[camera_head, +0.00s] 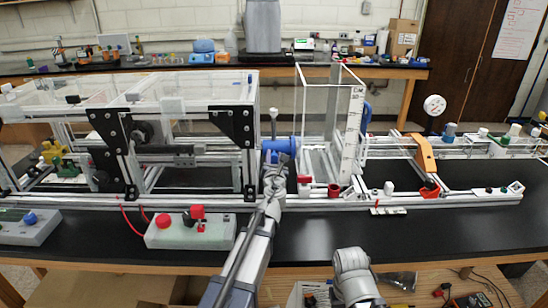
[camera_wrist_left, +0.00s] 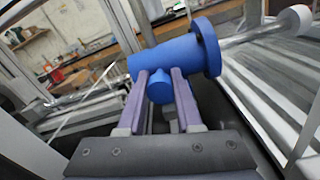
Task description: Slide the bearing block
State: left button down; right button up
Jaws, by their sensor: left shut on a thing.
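A blue flanged cylinder (camera_head: 279,146) sits at the middle of the extrusion frame, beside the black corner bracket. In the left wrist view the blue cylinder (camera_wrist_left: 165,58) lies crosswise, with a wide flange at its right end and a short round stub pointing toward me. My left gripper (camera_head: 276,166) reaches it from the front. In the left wrist view the two purple fingers (camera_wrist_left: 162,85) are shut on the stub, one on each side. I cannot tell whether this blue part is the bearing block.
A clear panel enclosure (camera_head: 328,120) stands just right of the blue part. An orange bracket (camera_head: 425,153) sits on the rails further right. A grey control box (camera_head: 190,231) with red knobs lies at front left. Black table surface (camera_head: 440,230) is bare at front right.

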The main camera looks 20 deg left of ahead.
pick_arm(q)
jog(key=shift+s, duration=0.15)
jog(key=shift+s+d, duration=0.1)
jog(key=shift+s, duration=0.05)
jog(key=c, duration=0.6)
grip_release()
jog(key=v, duration=0.8)
jog(key=shift+r, duration=0.15)
